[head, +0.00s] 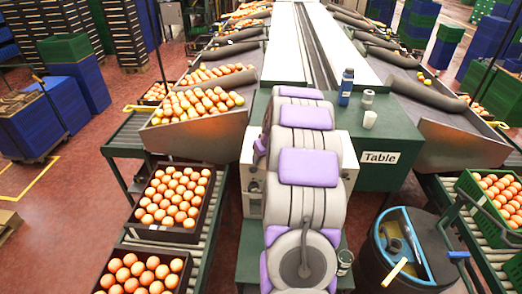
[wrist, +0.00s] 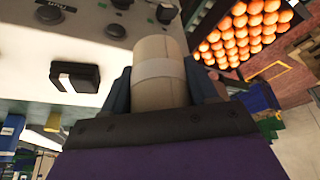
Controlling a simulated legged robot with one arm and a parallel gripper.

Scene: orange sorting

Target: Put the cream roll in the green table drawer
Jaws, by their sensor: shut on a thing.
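The cream roll (wrist: 160,58) is in the wrist view, a cream cylinder with a paler band around it. My gripper (wrist: 158,88) is shut on it, one dark finger on each side. In the head view my arm's grey and purple links fill the middle and hide the gripper and the roll. The green table (head: 385,182) stands right of my arm, with a white "Table" label on its front. I cannot make out an open drawer; part of the table is behind my arm.
A white control panel (wrist: 95,40) with dark knobs is close in the wrist view. Orange crates (head: 172,203) line the left conveyor. A round bin (head: 370,262) stands at the lower right.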

